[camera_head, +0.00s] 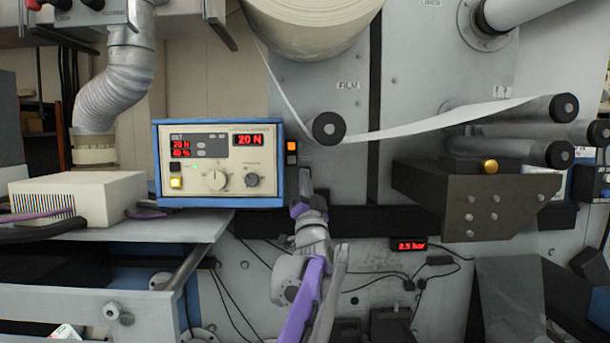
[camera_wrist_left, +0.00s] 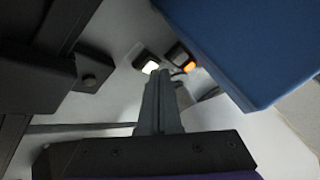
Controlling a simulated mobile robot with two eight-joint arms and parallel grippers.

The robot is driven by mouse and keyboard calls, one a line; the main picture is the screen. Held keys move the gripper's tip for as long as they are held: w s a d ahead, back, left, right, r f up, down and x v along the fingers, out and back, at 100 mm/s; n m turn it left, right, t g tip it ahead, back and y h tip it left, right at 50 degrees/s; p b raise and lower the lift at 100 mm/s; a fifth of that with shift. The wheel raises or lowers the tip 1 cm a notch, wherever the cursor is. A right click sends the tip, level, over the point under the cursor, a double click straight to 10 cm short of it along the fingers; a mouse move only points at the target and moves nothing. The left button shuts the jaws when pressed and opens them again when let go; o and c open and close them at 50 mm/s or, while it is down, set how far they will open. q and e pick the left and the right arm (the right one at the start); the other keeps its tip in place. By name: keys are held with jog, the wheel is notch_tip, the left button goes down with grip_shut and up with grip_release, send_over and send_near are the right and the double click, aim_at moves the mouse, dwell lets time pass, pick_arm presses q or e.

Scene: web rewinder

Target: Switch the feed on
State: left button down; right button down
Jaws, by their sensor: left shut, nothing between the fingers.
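A small black switch unit with a lit orange face (camera_head: 291,147) is on the grey machine panel, just right of the blue-framed control box (camera_head: 220,163). In the left wrist view the orange light (camera_wrist_left: 189,66) is beside a second small black unit with a white lit face (camera_wrist_left: 150,67). My left gripper (camera_head: 304,183) is below the orange light in the head view. In the left wrist view its fingers (camera_wrist_left: 164,74) are shut and empty, with the tips close to both units. I cannot tell whether they touch. My right gripper is not in view.
The blue box (camera_wrist_left: 240,45) stands close on the right of the fingers in the wrist view. A roller (camera_head: 328,128) with film and a dark bracket (camera_head: 475,200) are to the right of my left gripper. A red pressure display (camera_head: 409,244) is lower right.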

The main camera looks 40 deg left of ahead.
pick_arm(q)
jog(key=shift+s+d, duration=0.1)
jog(key=s+d, duration=0.3)
jog(key=s, duration=0.1)
jog(key=shift+s+d+b, duration=0.3)
jog(key=shift+d+b, duration=0.05)
jog(key=shift+d, duration=0.05)
dwell(0.7)
